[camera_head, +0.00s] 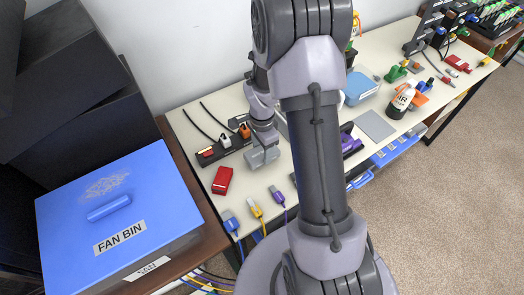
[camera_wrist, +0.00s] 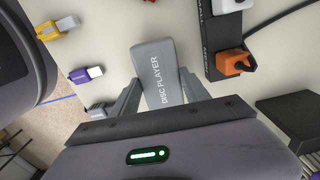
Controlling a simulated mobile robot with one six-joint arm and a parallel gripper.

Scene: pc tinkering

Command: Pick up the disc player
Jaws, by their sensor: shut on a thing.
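The disc player (camera_wrist: 159,76) is a grey, flat, rounded box with "DISC PLAYER" written on it. In the wrist view it sits between the two fingers of my gripper (camera_wrist: 158,98), which is shut on it. In the head view the disc player (camera_head: 263,158) shows as a grey block below my gripper (camera_head: 262,141), over the cream table. I cannot tell whether it touches the table.
A power strip (camera_wrist: 211,48) with an orange plug (camera_wrist: 235,62) lies close beside the disc player. A red box (camera_head: 222,180) and several cable plugs lie near the table's front edge. A blue fan bin (camera_head: 120,215) stands at the left.

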